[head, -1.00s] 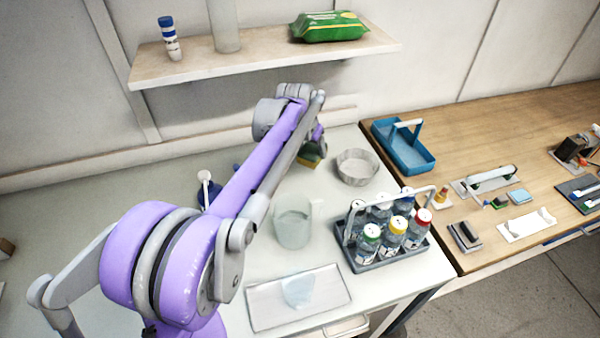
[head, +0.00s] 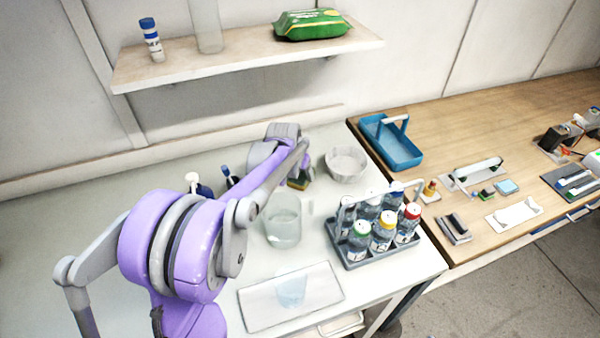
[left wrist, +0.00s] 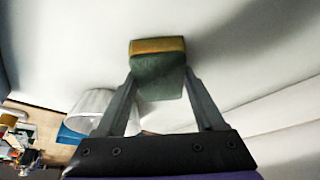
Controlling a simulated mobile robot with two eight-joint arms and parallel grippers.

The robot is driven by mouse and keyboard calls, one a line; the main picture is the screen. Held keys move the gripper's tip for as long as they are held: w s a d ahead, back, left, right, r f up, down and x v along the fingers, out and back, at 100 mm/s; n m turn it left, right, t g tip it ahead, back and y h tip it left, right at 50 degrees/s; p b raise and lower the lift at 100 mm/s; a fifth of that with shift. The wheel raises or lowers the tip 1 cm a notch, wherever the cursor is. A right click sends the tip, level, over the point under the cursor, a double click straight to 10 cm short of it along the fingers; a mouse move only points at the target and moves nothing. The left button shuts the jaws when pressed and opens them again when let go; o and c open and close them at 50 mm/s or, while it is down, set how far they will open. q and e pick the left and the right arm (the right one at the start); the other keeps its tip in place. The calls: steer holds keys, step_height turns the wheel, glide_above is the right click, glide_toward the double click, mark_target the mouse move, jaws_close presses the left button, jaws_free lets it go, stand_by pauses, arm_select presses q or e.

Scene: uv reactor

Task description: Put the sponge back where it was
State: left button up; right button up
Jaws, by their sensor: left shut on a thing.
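My left gripper (left wrist: 160,88) is shut on the sponge, with one finger on each side of it. The sponge (left wrist: 158,70) is a small block, yellow on one face and dark green on the other. In the head view the sponge (head: 298,183) shows only partly below my left wrist, between the grey bowl and the clear beaker. I cannot tell whether it touches the pale bench (head: 385,290). My right gripper is not in view.
The clear beaker (head: 283,222) stands just in front of the sponge, and the round bowl (head: 346,164) behind right. A bottle carrier (head: 378,252) and a flat tray (head: 262,305) are nearer. A blue caddy (head: 402,155) stands on the wooden table.

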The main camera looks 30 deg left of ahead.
arm_select(q)
steer(key=shift+f, duration=0.1)
steer(key=o, duration=1.3)
steer(key=v, duration=1.2)
steer(key=shift+p, duration=0.3)
